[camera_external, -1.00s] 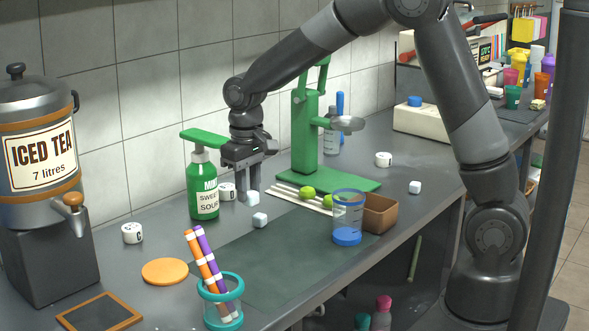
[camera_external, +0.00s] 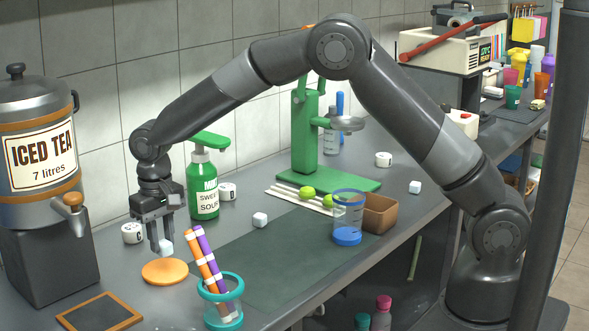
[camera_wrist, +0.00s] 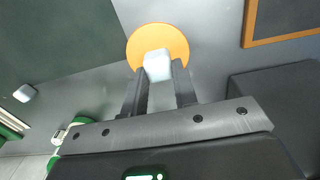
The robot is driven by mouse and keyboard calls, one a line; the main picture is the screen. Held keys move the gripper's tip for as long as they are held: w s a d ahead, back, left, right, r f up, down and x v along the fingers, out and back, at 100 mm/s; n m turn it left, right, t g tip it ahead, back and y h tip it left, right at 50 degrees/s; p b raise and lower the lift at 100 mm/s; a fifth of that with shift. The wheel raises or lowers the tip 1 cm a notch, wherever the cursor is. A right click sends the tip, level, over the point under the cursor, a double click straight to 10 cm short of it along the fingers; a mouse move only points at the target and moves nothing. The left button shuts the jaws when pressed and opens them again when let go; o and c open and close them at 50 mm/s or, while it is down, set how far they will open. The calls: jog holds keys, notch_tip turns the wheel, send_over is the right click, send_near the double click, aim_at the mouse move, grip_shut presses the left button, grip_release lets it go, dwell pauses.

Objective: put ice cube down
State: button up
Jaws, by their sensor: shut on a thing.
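My gripper (camera_external: 162,246) is shut on a white ice cube (camera_external: 166,247) at the left of the counter. The cube hangs over the back part of an orange round disc (camera_external: 165,273). In the wrist view the ice cube (camera_wrist: 158,65) sits between the fingertips (camera_wrist: 159,73), with the orange disc (camera_wrist: 158,38) behind it. Whether the cube touches the disc is hard to tell. Another white ice cube (camera_external: 260,219) lies on the counter near the middle, and one more (camera_external: 415,187) lies farther right.
A teal-rimmed cup (camera_external: 222,310) with striped sticks stands right of the disc. The iced tea dispenser (camera_external: 40,165) is at left, a dark framed board (camera_external: 99,313) in front.

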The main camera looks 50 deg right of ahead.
aim_at(159, 256)
jog(key=shift+a+f, duration=0.4)
jog(key=shift+a, duration=0.15)
jog(key=shift+f, duration=1.95)
jog(key=shift+f, duration=0.1)
jog(key=o, duration=0.9)
jog(key=shift+o, duration=0.2)
notch_tip(159, 256, up, 12)
jog(key=shift+r, duration=0.15)
